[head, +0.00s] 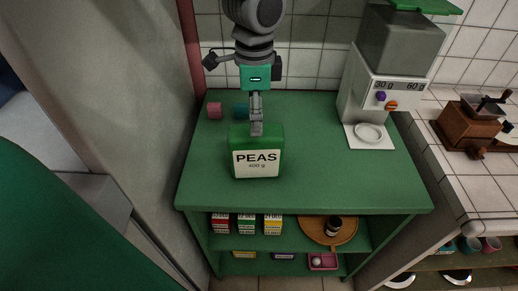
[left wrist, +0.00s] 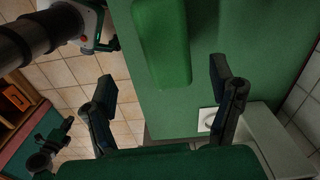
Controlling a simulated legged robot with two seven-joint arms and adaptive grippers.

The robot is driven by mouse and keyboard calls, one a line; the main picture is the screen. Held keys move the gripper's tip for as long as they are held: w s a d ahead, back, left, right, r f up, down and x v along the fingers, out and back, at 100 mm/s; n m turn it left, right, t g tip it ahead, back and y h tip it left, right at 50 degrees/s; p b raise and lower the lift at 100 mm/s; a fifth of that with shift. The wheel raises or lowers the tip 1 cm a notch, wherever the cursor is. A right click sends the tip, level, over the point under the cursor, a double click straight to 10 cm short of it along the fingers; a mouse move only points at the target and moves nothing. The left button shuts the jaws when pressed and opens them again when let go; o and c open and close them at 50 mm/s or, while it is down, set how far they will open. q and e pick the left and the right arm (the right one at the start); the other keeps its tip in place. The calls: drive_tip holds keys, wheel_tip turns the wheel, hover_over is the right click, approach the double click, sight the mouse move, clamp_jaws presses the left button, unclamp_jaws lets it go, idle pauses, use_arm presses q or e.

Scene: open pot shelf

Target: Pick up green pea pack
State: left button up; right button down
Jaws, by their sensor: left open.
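The green pea pack (head: 257,158) stands upright on the green shelf top in the head view. Its white label reads PEAS 400 g. My left gripper (head: 256,128) points down from above, and its fingers overlap the pack's top edge in this view. The fingers line up one behind the other here, so their gap is hidden. In the left wrist view the gripper (left wrist: 168,96) is open, with fingers wide apart. The pack's green top (left wrist: 163,45) shows beyond the fingers, across the gap between them. No contact is visible.
A pink cup (head: 215,110) and a teal cup (head: 240,111) stand behind the pack at left. Lower boards hold small packs (head: 246,224) and a round wooden tray (head: 314,239). The front right top is clear.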

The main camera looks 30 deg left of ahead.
sight(257, 143)
use_arm(q)
drive_tip(key=f, duration=0.4)
drive_tip(key=shift+w+d+f, duration=0.15)
drive_tip(key=shift+w+f, duration=0.05)
drive_tip(key=shift+f, duration=0.05)
drive_tip(key=shift+a+f, duration=0.2)
drive_tip(key=shift+f, duration=0.25)
drive_tip(key=f, duration=0.4)
drive_tip(key=shift+w+a+f, duration=0.2)
drive_tip(key=shift+w+f, duration=0.05)
drive_tip(key=shift+f, duration=0.15)
drive_tip(key=shift+d+r, duration=0.1)
drive_tip(key=shift+s, duration=0.1)
drive_tip(key=c, duration=1.7)
